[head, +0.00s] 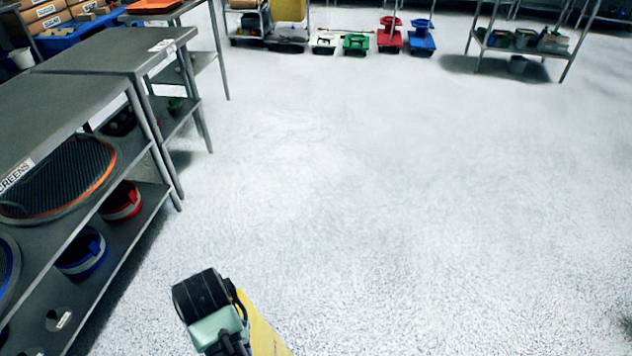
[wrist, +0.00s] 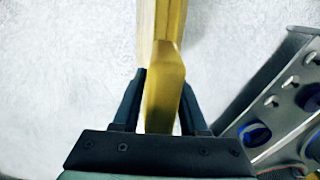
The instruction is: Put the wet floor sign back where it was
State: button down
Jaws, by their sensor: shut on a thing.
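The wet floor sign is a yellow panel. In the wrist view the sign (wrist: 166,85) runs from between my gripper's fingers up to the top edge. My gripper (wrist: 160,95) is shut on the sign, with one dark finger on each side. In the head view a yellow strip of the sign (head: 262,330) shows beside my wrist at the bottom edge. The rest of the sign is hidden by my arm or out of frame. No lettering on it can be read.
Steel shelving tables (head: 150,62) with screens and buckets line the left side. Colored bins (head: 389,40) and a rack (head: 520,45) stand at the back. The speckled floor (head: 380,180) in the middle is clear. A steel shelf (wrist: 285,110) is close on the right in the wrist view.

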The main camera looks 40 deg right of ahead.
jog(key=s+d+f+m+b, duration=0.1)
jog(key=s+d+f+m, duration=0.45)
jog(key=s+m, duration=0.4)
jog(key=s+d+f+m+b, duration=0.1)
jog(key=s+d+f+m, duration=0.5)
jog(key=m, duration=0.6)
notch_tip(320, 180, down, 8)
jog(key=s+d+b, duration=0.1)
jog(key=b, duration=0.3)
jog(key=shift+f, duration=0.15)
jog(key=shift+s+f, duration=0.1)
jog(key=shift+f, duration=0.05)
jog(key=shift+c, duration=2.2)
grip_release()
notch_tip(320, 180, up, 12)
jog(key=p, duration=0.4)
